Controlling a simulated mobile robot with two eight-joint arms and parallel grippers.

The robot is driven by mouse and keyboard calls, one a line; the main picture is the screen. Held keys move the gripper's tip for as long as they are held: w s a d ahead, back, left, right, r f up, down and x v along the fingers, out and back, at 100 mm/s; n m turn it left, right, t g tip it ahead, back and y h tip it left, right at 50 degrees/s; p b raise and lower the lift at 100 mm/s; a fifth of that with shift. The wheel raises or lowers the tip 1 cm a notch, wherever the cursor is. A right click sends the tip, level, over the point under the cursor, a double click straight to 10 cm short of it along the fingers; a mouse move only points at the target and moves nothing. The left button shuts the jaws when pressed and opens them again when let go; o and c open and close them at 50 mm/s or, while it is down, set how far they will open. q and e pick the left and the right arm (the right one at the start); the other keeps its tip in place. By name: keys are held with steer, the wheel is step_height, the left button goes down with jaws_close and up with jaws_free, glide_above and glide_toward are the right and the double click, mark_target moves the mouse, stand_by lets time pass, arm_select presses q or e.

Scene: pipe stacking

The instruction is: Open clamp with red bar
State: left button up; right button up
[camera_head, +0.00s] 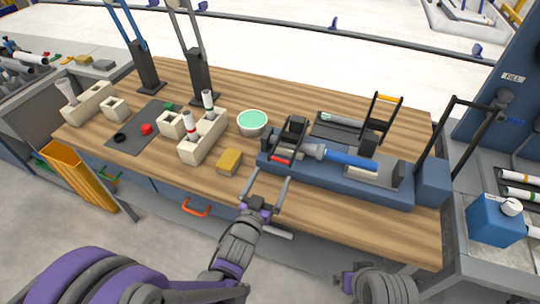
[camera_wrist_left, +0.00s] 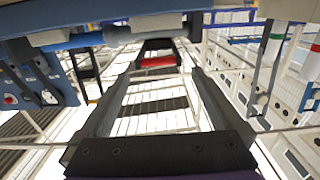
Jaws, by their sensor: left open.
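The clamp (camera_head: 294,129) is a black frame at the left end of the blue fixture (camera_head: 330,187) on the bench. Its red bar (camera_head: 281,160) is low, at the fixture's front edge. A grey fitting (camera_head: 314,151) with a blue pipe (camera_head: 350,160) lies in the fixture beside it. My left gripper (camera_head: 270,176) is open and empty, in front of the fixture's left end and apart from the bar. In the left wrist view the red bar (camera_wrist_left: 158,62) shows beyond and between the open fingers (camera_wrist_left: 163,75). My right gripper (camera_head: 348,281) is low at the bottom; its fingers are unclear.
A second clamp with a yellow bar (camera_head: 388,97) stands upright behind the blue pipe. A yellow block (camera_head: 229,160) and a bowl with green inside (camera_head: 252,122) are left of the fixture. Beige blocks with pipes (camera_head: 203,138) stand farther left. The bench front (camera_head: 330,221) is mostly clear.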

arm_select(q)
steer(key=p, duration=0.2)
glide_toward(290, 140)
steer(key=x, duration=0.4)
steer(key=shift+a+b, duration=0.1)
steer(key=shift+b, duration=0.2)
steer(key=shift+r, duration=0.1)
jaws_close()
